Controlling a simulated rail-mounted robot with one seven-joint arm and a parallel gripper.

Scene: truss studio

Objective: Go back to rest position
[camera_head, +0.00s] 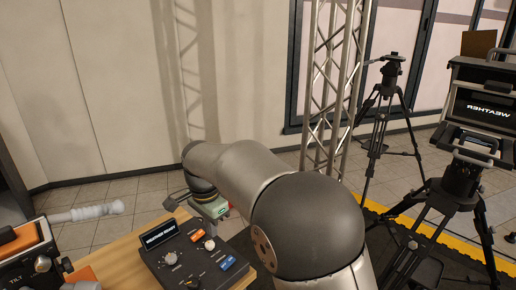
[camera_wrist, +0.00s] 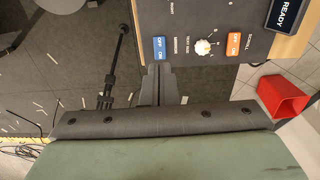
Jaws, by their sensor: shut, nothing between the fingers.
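My gripper (camera_wrist: 158,70) is shut and empty in the wrist view, its dark fingers together near the edge of a dark control panel (camera_wrist: 195,18). The panel shows a blue switch (camera_wrist: 161,48), a white knob (camera_wrist: 203,47), an orange switch (camera_wrist: 234,44) and part of a screen reading READY (camera_wrist: 287,12). I cannot tell the exact gap between fingers and panel.
The panel stands on a wooden table (camera_head: 120,262). An orange-and-black device (camera_head: 25,240) is at the left. A metal truss (camera_head: 333,80), a tripod (camera_head: 378,130) and a camera with a WEATHER screen (camera_head: 488,108) stand to the right. A red container (camera_wrist: 283,95) shows in the wrist view.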

